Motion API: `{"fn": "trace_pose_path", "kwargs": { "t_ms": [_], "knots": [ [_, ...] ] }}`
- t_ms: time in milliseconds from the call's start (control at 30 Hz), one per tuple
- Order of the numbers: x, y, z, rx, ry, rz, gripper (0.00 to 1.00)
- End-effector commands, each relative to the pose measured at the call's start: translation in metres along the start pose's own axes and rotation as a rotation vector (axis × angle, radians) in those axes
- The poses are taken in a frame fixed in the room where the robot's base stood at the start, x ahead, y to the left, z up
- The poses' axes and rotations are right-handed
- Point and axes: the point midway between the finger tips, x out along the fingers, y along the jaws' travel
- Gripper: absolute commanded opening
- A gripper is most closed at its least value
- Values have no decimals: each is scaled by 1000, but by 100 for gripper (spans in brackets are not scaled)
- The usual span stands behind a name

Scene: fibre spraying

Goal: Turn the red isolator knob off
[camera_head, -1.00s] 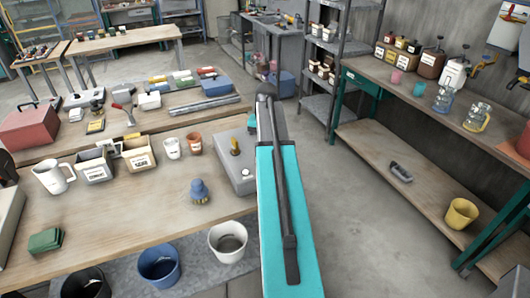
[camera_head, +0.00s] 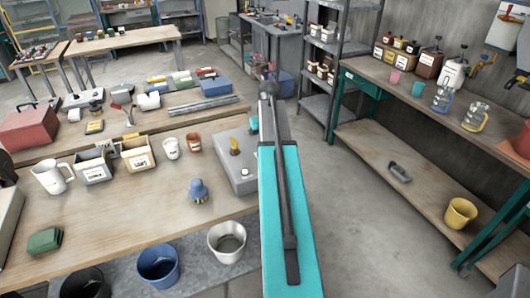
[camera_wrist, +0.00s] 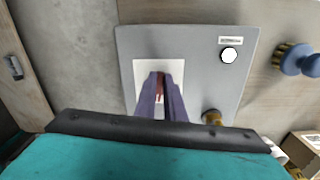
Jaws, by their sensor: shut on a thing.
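The red isolator knob (camera_wrist: 160,84) shows as a small red patch between my fingers in the wrist view, over a white square plate (camera_wrist: 142,70) on a grey box (camera_wrist: 195,45). My gripper (camera_wrist: 160,92) is shut on the knob, and its fingers hide most of it. I cannot tell the knob's angle. In the head view the grey box (camera_head: 228,157) stands at the right end of the workbench, partly behind my teal arm. The knob and my fingers are hidden there.
The box also carries a white round button (camera_wrist: 229,55) and a brass-coloured part (camera_wrist: 212,117). A blue-handled brush (camera_head: 198,190) stands on the bench (camera_head: 120,220) nearby. A white bucket (camera_head: 227,242) is in front. Clear floor (camera_head: 350,230) lies to the right.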

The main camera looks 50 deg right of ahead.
Motion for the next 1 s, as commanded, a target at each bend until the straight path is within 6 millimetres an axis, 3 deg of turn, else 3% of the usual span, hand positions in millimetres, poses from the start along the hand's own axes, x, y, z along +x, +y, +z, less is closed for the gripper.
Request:
{"fn": "trace_pose_path", "kwargs": {
  "t_ms": [700, 1000],
  "knots": [
    [-2, 5, -8, -653, 16, 1, 0],
    [-1, 7, -10, -823, 16, 2, 0]
  ]
}}
